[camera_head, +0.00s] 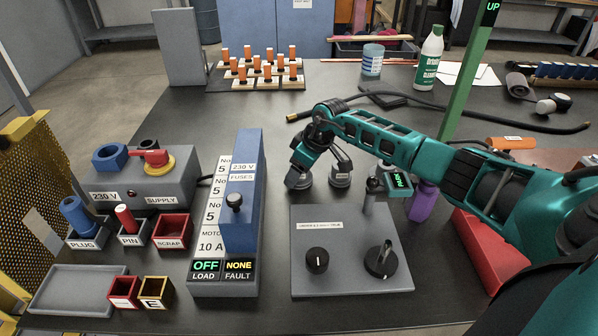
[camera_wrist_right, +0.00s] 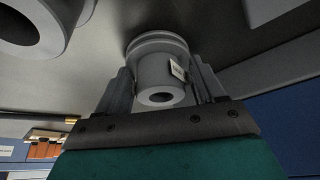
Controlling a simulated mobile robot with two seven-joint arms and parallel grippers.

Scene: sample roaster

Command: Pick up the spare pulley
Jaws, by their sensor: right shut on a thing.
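My right arm comes in from the right in the head view, and its gripper (camera_head: 303,170) points down over the back of the table's middle. It is shut on a grey stepped round part with a hole through its middle, which looks like the spare pulley (camera_wrist_right: 158,72). In the right wrist view the fingers (camera_wrist_right: 160,88) stand on both sides of it, and a small white tag is on its side. In the head view the gripper mostly hides this part. A similar grey part (camera_head: 341,174) with a label stands just to the right. My left gripper is not in view.
A grey panel (camera_head: 350,275) with two black knobs lies in front of the gripper. The tall fuse unit (camera_head: 240,190) stands close on the left. A purple part (camera_head: 423,202), a green post (camera_head: 468,85) and a red tray (camera_head: 478,255) are to the right.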

